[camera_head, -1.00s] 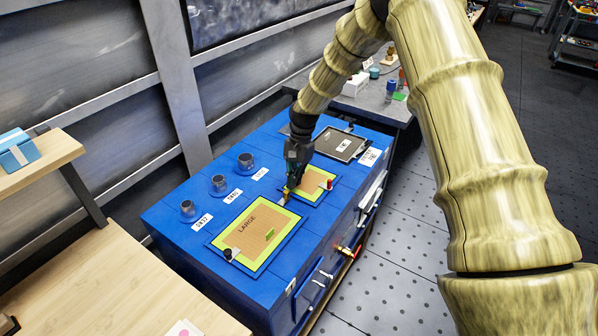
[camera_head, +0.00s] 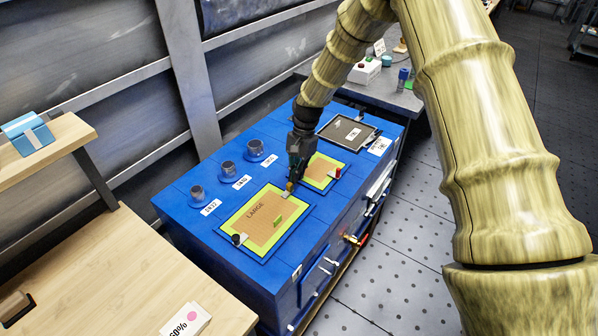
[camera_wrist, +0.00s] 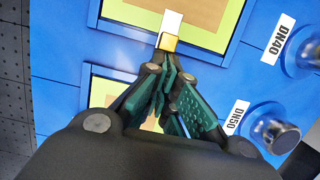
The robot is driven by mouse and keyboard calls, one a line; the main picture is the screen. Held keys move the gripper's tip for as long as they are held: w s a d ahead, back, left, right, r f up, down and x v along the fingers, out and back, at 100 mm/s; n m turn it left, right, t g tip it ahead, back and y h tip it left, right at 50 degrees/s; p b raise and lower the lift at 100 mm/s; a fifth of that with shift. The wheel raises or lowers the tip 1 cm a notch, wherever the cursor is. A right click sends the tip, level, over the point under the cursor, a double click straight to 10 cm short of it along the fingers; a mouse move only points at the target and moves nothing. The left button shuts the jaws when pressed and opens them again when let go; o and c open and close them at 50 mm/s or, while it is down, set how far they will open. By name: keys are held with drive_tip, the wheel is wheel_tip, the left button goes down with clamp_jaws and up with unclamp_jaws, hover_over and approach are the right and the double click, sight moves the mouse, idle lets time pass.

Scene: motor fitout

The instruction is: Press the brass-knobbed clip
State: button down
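The brass-knobbed clip (camera_head: 289,187) sits at the far right corner of the larger lime-bordered panel (camera_head: 232,225), marked LARGE, on the blue cabinet. In the wrist view its square brass knob (camera_wrist: 168,42) shows just beyond my fingertips, with a pale strip (camera_wrist: 172,20) reaching over the panel's edge. My gripper (camera_head: 291,180) points down at the knob. Its green-padded fingers (camera_wrist: 165,75) are drawn together at the tips with nothing between them. The tips are at or very near the knob; I cannot tell whether they touch.
A black-knobbed clip (camera_head: 239,239) sits at the panel's near left corner. A red-knobbed clip (camera_head: 337,173) sits on the smaller panel (camera_head: 322,184). Three dark round fittings (camera_head: 227,168) with labels line the left side. A grey-framed panel (camera_head: 348,134) lies behind.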

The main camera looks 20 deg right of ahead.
drive_tip(key=w+d, duration=0.2)
drive_tip(key=d, duration=0.1)
drive_tip(key=shift+w+p, duration=0.1)
drive_tip(key=shift+p, duration=0.3)
drive_tip(key=shift+w+d+r, duration=0.2)
drive_tip(key=shift+w, duration=0.1)
drive_tip(key=b+v, duration=0.2)
drive_tip(key=v, duration=0.7)
drive_tip(key=shift+r, duration=0.3)
